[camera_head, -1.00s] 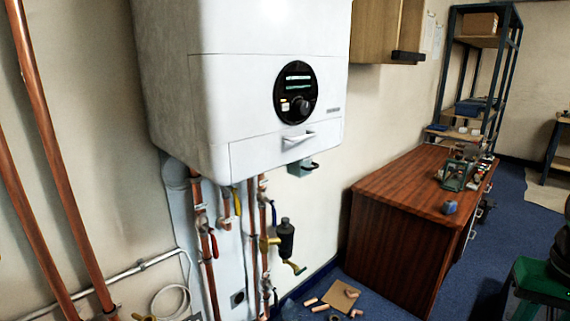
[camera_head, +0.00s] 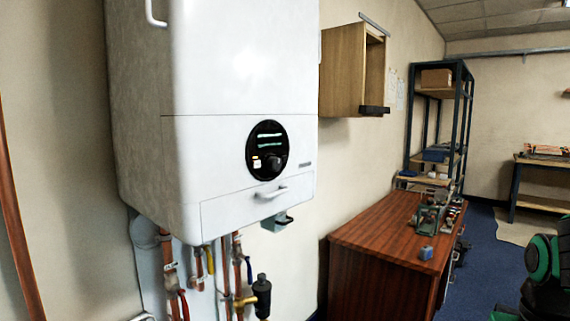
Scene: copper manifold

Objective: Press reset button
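A white wall-mounted boiler (camera_head: 226,80) hangs at the left centre of the head view. A round black control panel (camera_head: 267,149) is set in its lower front. The panel has two green-lit display lines, a dark knob (camera_head: 273,163) at the lower right and a small pale button with an orange mark (camera_head: 256,163) at the lower left. The lettering is too small to read, so I cannot confirm that this is the reset button.
Copper pipes with red, yellow and blue valve handles (camera_head: 210,260) run below the boiler. A brown wooden workbench (camera_head: 370,240) with a vise stands right of it. An open wall cabinet (camera_head: 345,72) hangs above. Blue carpet (camera_head: 482,240) shows at right.

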